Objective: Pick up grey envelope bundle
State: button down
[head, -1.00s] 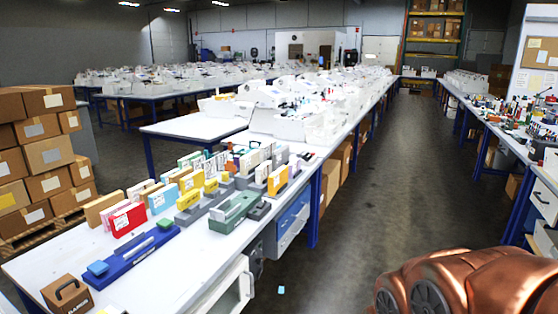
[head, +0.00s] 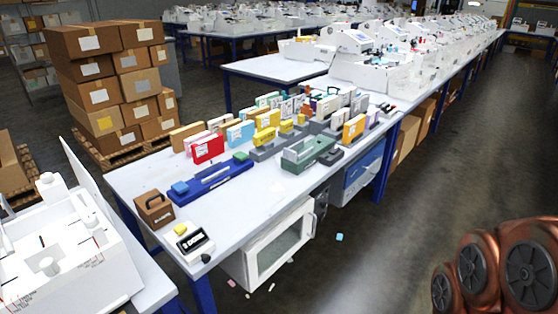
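Several upright bundles stand in rows on the near white table (head: 262,192). They include a red one (head: 207,149), a light blue one (head: 240,133), a yellow one (head: 266,119) and an orange-yellow one (head: 353,128). Pale grey-white bundles (head: 328,107) stand among them toward the back of the group. They are small and partly overlapped, so I cannot tell which one is the grey envelope bundle. My gripper is not in view.
A blue long holder (head: 212,181), a green tray-like device (head: 308,152), a brown box with a handle (head: 154,208) and a black-and-white device (head: 194,242) share the table. Stacked cartons (head: 105,90) stand behind left. Open floor (head: 420,200) lies right; small scraps lie below the table.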

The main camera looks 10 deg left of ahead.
aim_at(358, 106)
jog(key=z, duration=0.2)
jog(key=k, duration=0.3)
jog(key=z, duration=1.05)
jog(key=k, duration=1.05)
jog(key=z, duration=0.7)
jog(key=i, duration=1.25)
jog(key=u, duration=0.2)
jog(key=i, duration=1.8)
jog(key=u, duration=0.35)
jog(key=i, duration=1.7)
jog(key=u, duration=0.6)
jog(key=i, duration=1.65)
jog(key=u, duration=1.55)
jog(key=i, duration=0.9)
jog(key=u, duration=1.05)
